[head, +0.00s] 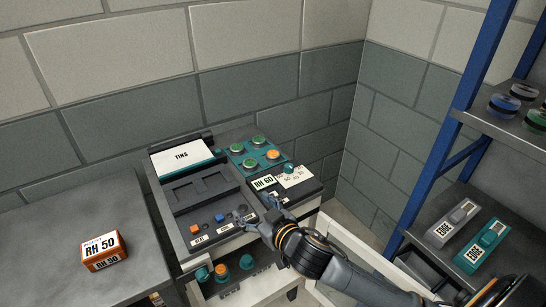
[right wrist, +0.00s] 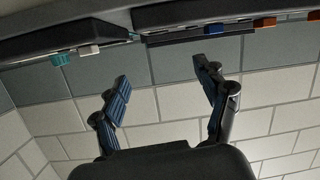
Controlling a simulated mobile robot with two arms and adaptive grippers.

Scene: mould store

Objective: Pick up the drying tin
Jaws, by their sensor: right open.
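No thing in view is marked as the drying tin, and I cannot tell for sure which one it is. An orange box labelled RH 50 (head: 101,251) sits on the left grey table. A white sign reading TINS (head: 181,156) stands at the back of the control unit (head: 179,228). Several round green and orange-topped pieces sit on a teal plate (head: 238,154) beside it. My right gripper (head: 258,211) is over the unit's front right part, near the RH 60 label (head: 264,183). In the right wrist view its fingers (right wrist: 165,88) are spread with nothing between them. My left gripper is out of view.
The left table (head: 45,240) is otherwise mostly bare. Below the unit is a shelf with teal and orange knob-like pieces (head: 221,271). A blue-framed rack (head: 468,85) at right holds round pieces and a grey and a teal EDGE block (head: 482,246). Block walls close the back.

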